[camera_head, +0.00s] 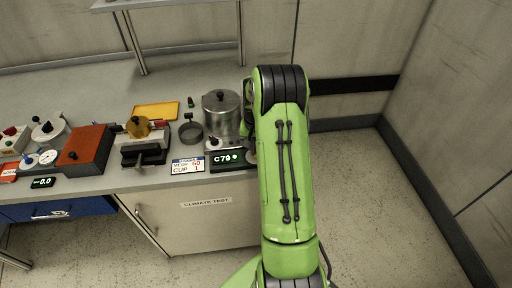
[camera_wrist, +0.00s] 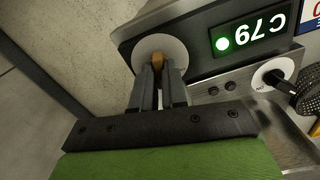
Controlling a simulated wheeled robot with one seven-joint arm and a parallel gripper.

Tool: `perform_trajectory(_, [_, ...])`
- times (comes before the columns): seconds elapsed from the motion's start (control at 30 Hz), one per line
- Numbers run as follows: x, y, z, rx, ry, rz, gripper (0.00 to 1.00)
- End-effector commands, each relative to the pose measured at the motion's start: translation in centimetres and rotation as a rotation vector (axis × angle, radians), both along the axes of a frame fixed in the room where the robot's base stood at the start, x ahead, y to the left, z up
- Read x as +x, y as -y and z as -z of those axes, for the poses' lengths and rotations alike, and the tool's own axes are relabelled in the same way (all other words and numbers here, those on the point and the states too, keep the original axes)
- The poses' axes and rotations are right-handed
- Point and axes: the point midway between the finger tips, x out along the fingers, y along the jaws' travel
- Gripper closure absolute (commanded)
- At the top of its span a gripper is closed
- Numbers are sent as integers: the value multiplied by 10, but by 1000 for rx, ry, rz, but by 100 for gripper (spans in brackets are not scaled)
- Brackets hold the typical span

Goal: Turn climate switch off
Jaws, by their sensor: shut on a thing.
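In the wrist view a tan knob (camera_wrist: 157,60) stands on a round white plate (camera_wrist: 176,46) at the end of a dark panel. My gripper (camera_wrist: 158,72) is shut on this knob, one finger on each side. The panel's display (camera_wrist: 250,35) shows C79 upside down with a green light lit; it also shows in the head view (camera_head: 230,160). A black knob (camera_wrist: 282,79) on a small white disc with lettering like "ON" sits on the steel base beside the panel. My arm hides the gripper and the tan knob in the head view.
A steel pot (camera_head: 220,117) stands just behind the panel, with a dark mesh cup (camera_head: 190,132) to its left. A card (camera_head: 187,166) reading MESH 60, CUP 1 lies left of the display. The cabinet below is labelled CLIMATE TEST (camera_head: 206,202). Floor is free at right.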

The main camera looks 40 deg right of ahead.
Motion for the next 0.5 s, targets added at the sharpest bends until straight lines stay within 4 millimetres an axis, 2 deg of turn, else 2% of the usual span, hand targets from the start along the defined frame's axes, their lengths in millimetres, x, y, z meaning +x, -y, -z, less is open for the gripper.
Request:
perform_trajectory(0.2, [0, 0, -1, -1, 1, -128, 100])
perform_trajectory(0.5, [0, 0, -1, -1, 1, -211, 100])
